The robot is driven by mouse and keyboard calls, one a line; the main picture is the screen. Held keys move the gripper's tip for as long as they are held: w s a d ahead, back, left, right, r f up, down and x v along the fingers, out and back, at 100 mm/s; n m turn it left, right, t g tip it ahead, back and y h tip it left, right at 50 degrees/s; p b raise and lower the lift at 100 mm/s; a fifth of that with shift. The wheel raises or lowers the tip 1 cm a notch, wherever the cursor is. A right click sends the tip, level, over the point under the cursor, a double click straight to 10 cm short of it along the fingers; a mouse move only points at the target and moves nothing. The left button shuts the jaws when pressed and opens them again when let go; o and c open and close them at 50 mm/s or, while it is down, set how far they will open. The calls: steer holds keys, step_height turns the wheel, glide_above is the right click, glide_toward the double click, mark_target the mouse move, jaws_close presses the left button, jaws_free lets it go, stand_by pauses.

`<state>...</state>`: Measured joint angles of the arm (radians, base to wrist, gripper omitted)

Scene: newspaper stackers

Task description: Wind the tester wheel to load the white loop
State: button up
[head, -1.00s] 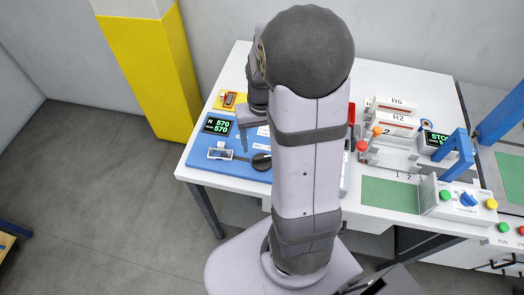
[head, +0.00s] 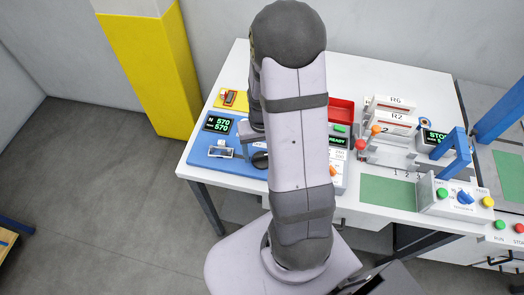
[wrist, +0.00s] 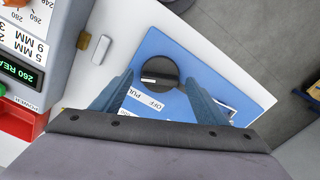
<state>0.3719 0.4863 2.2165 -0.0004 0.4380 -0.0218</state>
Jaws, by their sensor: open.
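The blue tester (head: 215,160) lies at the left of the white table. Its dark display (head: 218,125) reads 570 twice in green. The black tester wheel (wrist: 158,73) carries a pale bar mark and sits on the blue plate; in the head view it (head: 260,160) is partly hidden by my arm. A small whitish frame on the tester (head: 221,149) may hold the white loop; the loop itself is too small to tell. My gripper (wrist: 160,82) is open and empty, its blue-grey fingers on either side of the wheel. I cannot tell whether they touch it.
A grey box with a READY display (head: 337,141) and a red tray (head: 341,110) stand right of the tester. Further right are a green mat (head: 388,191) and a button panel (head: 455,203). A yellow pillar (head: 158,70) stands behind the table's left end.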

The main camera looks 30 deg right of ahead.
mark_target(262, 155)
steer(key=shift+c, duration=0.3)
steer(key=c, duration=1)
steer(key=shift+m, duration=0.9)
steer(key=o, duration=1.1)
steer(key=shift+c, duration=0.2)
steer(key=shift+r, duration=0.1)
steer(key=shift+r+b, duration=0.6)
steer(key=shift+r, duration=3)
